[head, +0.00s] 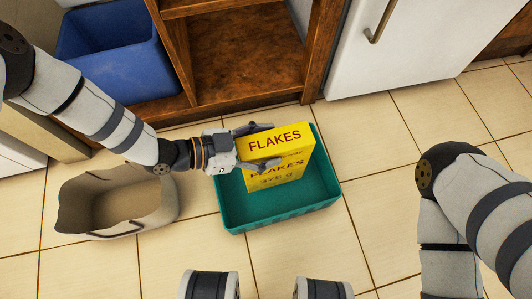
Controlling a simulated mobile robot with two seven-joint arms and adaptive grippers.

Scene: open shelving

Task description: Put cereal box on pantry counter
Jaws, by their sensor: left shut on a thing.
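The cereal box (290,175) is yellow with "FLAKES" printed on it. It stands upright in or just over a teal tray on the floor; I cannot tell whether it touches the tray's bottom. My left gripper (262,146) comes in from the left and is shut on the box near its top, with one finger on each side. The right arm is at the right edge of the view, and its gripper is not in view. No counter can be made out for certain.
The teal tray (240,217) lies on the tiled floor. A beige basket (160,215) is left of it. Brown wooden shelving (245,95) stands behind, with a blue bin (115,55) at its left and a white fridge (400,55) at its right. The floor right of the tray is clear.

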